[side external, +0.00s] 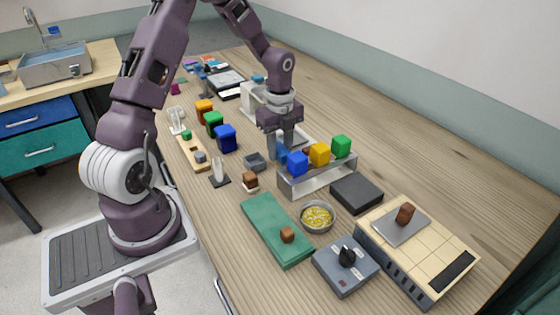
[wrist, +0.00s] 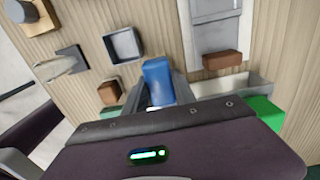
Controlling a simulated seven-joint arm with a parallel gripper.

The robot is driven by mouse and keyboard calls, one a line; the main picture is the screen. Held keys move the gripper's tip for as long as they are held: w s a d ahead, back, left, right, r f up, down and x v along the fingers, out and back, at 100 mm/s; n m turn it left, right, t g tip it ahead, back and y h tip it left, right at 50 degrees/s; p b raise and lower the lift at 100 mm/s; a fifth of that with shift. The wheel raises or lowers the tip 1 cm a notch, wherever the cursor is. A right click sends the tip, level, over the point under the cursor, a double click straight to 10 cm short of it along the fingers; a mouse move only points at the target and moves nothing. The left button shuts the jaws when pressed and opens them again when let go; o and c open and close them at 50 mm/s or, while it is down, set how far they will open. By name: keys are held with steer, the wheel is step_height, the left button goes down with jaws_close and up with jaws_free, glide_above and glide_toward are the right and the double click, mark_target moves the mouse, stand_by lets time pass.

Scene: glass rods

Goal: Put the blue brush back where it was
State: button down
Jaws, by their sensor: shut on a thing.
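My gripper (side external: 281,155) is shut on a blue thing, which I take to be the blue brush (wrist: 158,78). In the wrist view it sits between the two fingers, its blue end facing the camera. In the side view only a small blue part shows at the fingertips, just left of and behind the blue block (side external: 297,163) on the grey rack (side external: 318,179). The rest of the brush is hidden by the fingers, and I cannot tell whether it touches the surface below.
A yellow block (side external: 319,154) and a green block (side external: 341,146) also stand on the rack. A small grey open box (side external: 255,162) and a brown block (side external: 250,179) are close by on the left. A yellow-filled bowl (side external: 317,217) and green board (side external: 275,229) lie in front.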

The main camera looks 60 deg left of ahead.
mark_target(280, 159)
steer(key=shift+f, duration=1.65)
steer(key=shift+f, duration=0.1)
steer(key=c, duration=1)
jaws_free()
